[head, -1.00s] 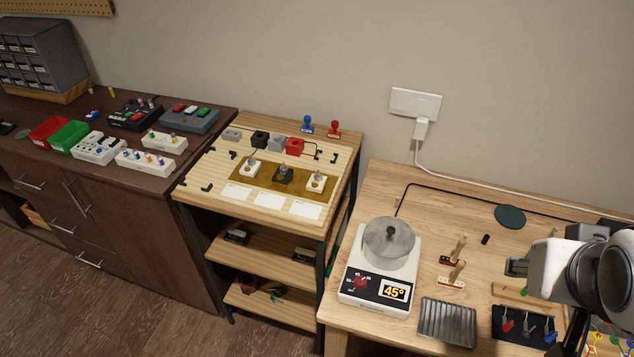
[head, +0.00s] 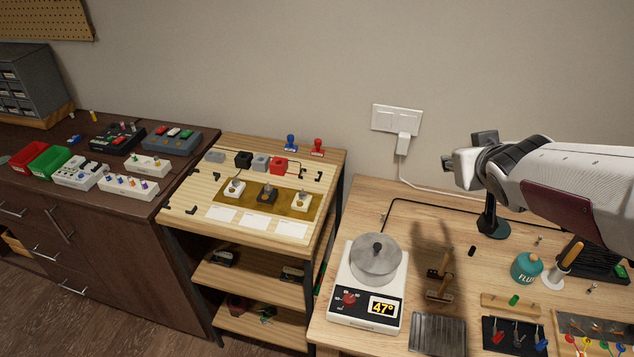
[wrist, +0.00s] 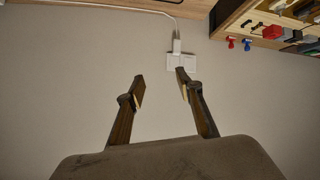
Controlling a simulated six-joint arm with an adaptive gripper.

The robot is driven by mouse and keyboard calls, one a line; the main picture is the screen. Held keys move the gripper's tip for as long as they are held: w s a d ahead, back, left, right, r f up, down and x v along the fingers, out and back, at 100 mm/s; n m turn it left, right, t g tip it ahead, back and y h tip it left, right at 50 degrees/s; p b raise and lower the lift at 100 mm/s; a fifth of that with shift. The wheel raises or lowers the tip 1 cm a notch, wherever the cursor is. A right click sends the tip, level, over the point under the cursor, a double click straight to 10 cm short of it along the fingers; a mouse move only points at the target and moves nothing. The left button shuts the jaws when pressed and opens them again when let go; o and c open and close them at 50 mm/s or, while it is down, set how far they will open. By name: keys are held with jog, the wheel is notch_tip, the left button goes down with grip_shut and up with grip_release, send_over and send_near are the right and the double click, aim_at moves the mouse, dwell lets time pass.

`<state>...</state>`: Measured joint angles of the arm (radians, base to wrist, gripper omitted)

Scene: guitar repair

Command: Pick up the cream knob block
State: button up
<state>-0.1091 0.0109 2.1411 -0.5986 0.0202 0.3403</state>
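Several cream blocks with small coloured knobs lie on the dark bench at the left in the head view: a rear one (head: 147,165), a front one (head: 128,186) and a left one (head: 77,174). Two pale blocks with a toggle or knob on top, a left one (head: 233,189) and a right one (head: 301,202), stand on the shelf's gold mat. I cannot tell which is the cream knob block. My gripper (head: 448,170) is raised before the wall, far right of all these blocks. The wrist view shows its fingers (wrist: 160,88) apart with nothing between them.
A white hot plate (head: 365,315) with a lidded metal pot (head: 376,260) stands on the right table. A wooden shelf unit (head: 215,170) stands between table and dark bench (head: 150,215). A wall outlet (head: 397,117) with a plugged cord is behind. The air over the shelf is clear.

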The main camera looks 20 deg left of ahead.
jog(key=w+a+f+n+y, duration=0.2)
jog(key=w+a+f+y, duration=0.1)
jog(key=w+a, duration=0.35)
jog(key=n+g+y, duration=0.6)
jog(key=y, duration=0.2)
send_near(304, 192)
jog(key=x, duration=0.2)
jog(key=shift+w+a+f, duration=0.1)
jog(key=shift+a+f, duration=0.15)
jog(key=shift+a, duration=0.05)
jog(key=shift+w+a+f+t, duration=0.15)
jog(key=shift+w+a+f, duration=0.1)
jog(key=shift+a, duration=0.3)
jog(key=shift+w+a+f+t, duration=0.15)
jog(key=shift+w+a+f, duration=0.1)
jog(key=shift+a, duration=0.3)
jog(key=shift+x, duration=2.6)
